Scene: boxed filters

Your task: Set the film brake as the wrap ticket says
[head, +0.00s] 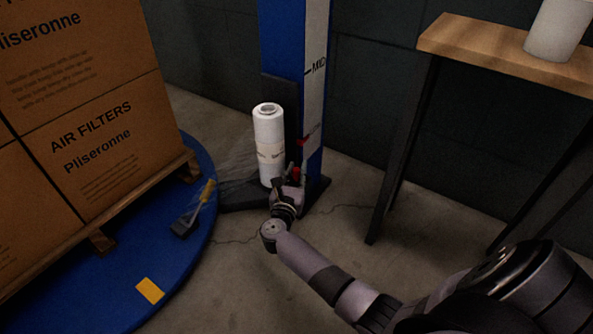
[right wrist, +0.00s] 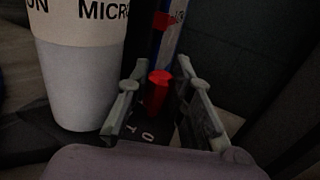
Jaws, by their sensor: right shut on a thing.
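A white film roll (head: 269,140) stands upright at the foot of the blue mast (head: 283,45); its label band shows part of its lettering in the right wrist view (right wrist: 75,80). A red knob (right wrist: 157,92) sits beside the roll on a dark base with white characters (right wrist: 143,137), too small to read surely. My right gripper (head: 290,182) is at the roll's foot, shut on the red knob, with one finger on each side of it in the right wrist view (right wrist: 157,95). No wrap ticket shows. My left gripper is out of view.
Boxes of air filters (head: 95,135) stand on a pallet on the blue turntable (head: 200,230) at left. Clear film stretches from the roll towards a clamp (head: 190,215). A red pointer (head: 303,140) sits below a "MID" mark. A wooden table (head: 480,45) stands at right.

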